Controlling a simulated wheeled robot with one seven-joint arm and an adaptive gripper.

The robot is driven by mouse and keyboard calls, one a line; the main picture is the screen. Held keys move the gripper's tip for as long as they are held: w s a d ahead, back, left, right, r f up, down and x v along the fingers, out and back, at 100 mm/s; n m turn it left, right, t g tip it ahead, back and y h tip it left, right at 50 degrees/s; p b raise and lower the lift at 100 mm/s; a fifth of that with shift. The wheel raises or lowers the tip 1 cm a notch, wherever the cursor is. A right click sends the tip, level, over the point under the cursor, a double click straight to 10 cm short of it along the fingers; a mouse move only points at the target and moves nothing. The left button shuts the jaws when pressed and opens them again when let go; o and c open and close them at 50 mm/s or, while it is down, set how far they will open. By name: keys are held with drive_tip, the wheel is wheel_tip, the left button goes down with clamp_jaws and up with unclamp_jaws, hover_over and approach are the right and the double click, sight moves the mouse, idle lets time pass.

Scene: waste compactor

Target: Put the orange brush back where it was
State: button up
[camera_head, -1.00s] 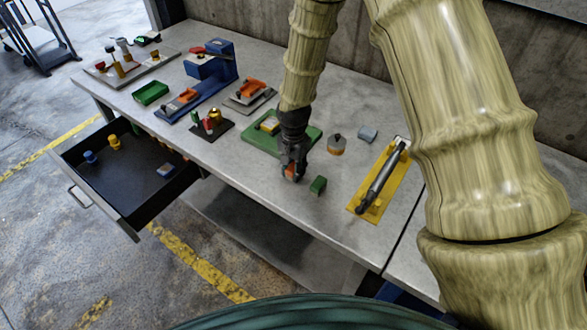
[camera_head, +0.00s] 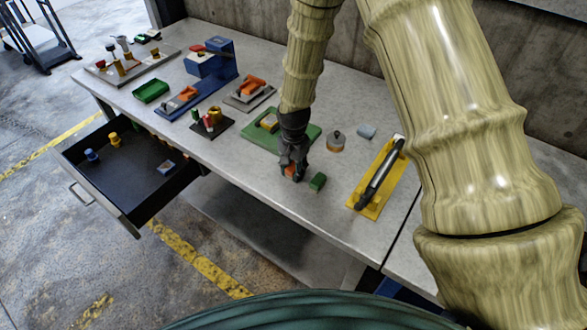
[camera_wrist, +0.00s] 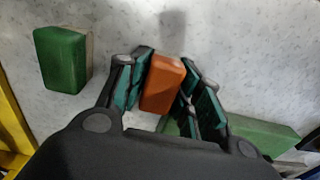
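A small orange block-like piece, the only loose orange thing near my gripper, is between my fingers in the wrist view (camera_wrist: 162,82). I take it for the orange brush; no bristles show. My gripper (camera_wrist: 165,85) has its dark green pads close against both of its long sides and appears shut on it. In the head view my gripper (camera_head: 291,170) points down near the table's front edge, with the orange piece (camera_head: 289,171) partly hidden by the fingers. It is at or just above the tabletop; I cannot tell which.
A green block (camera_head: 318,182) lies just right of my gripper. A green board (camera_head: 262,139) lies behind it, a yellow plate with a grey tool (camera_head: 380,178) to the right. A round knobbed piece (camera_head: 336,141) stands behind. An open drawer (camera_head: 125,180) holds small pieces at left.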

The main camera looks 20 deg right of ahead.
sight(293, 166)
drive_tip(key=shift+o, duration=0.5)
drive_tip(key=shift+s+f, duration=0.15)
drive_tip(key=shift+f, duration=0.45)
drive_tip(key=shift+r, duration=0.25)
drive_tip(key=shift+r, duration=0.6)
wheel_tip(293, 166, up, 12)
drive_tip(key=b, duration=0.3)
idle(1.2)
